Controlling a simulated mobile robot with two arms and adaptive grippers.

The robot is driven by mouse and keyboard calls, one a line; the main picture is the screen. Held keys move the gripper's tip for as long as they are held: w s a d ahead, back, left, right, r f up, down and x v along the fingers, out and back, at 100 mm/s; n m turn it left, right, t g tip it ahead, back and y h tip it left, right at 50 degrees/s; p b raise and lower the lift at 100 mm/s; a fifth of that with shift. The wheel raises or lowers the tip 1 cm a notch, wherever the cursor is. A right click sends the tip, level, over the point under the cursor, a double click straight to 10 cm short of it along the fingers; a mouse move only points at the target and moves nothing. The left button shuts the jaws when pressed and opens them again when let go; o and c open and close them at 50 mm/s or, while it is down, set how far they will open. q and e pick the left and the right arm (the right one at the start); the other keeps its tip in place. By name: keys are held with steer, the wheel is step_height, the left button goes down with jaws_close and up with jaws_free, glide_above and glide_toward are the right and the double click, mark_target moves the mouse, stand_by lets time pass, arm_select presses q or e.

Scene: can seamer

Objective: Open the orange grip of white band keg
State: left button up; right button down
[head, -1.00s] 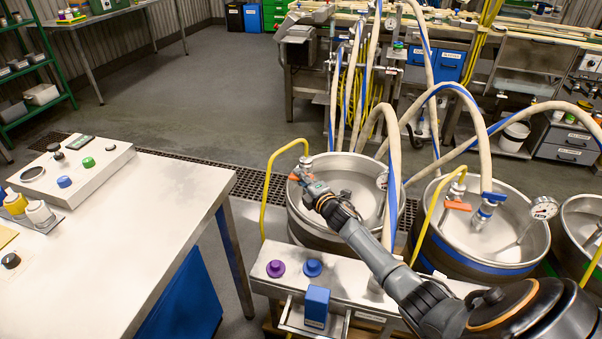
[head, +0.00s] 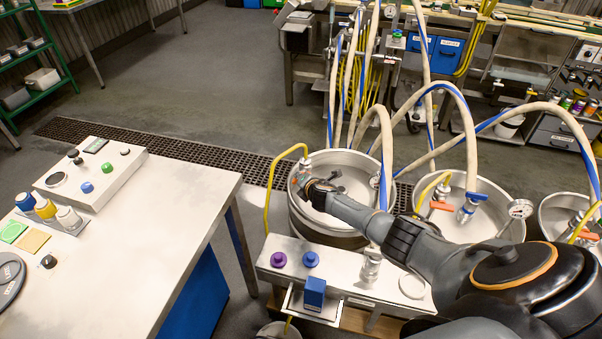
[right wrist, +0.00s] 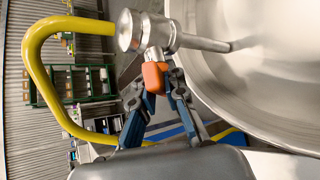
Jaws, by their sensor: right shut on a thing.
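The leftmost keg (head: 362,162) is an open steel vessel below the hoses; its band colour is hard to tell here. A valve with a yellow hose sits at its left rim. In the right wrist view the valve (right wrist: 133,32) is a steel fitting with a pipe reaching into the keg, and its orange grip (right wrist: 154,76) hangs on a short stem. My right gripper (right wrist: 155,84) has one finger on each side of the orange grip and is shut on it. In the head view the gripper hides most of the grip. My left gripper is not in view.
Two more kegs with orange-gripped valves stand at the right, the middle keg (head: 462,222) nearest. A steel console with a purple knob (head: 279,259) and a blue knob stands in front of the leftmost keg. A white table (head: 150,240) is at the left. Hoses arch overhead.

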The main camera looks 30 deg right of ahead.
stand_by(0.4)
steer(key=c, duration=1.4)
jaws_free()
steer(key=shift+s+r, duration=0.35)
steer(key=shift+s, duration=0.1)
steer(key=v, duration=1.1)
steer(key=shift+a+f, duration=0.1)
steer(key=shift+w, duration=0.1)
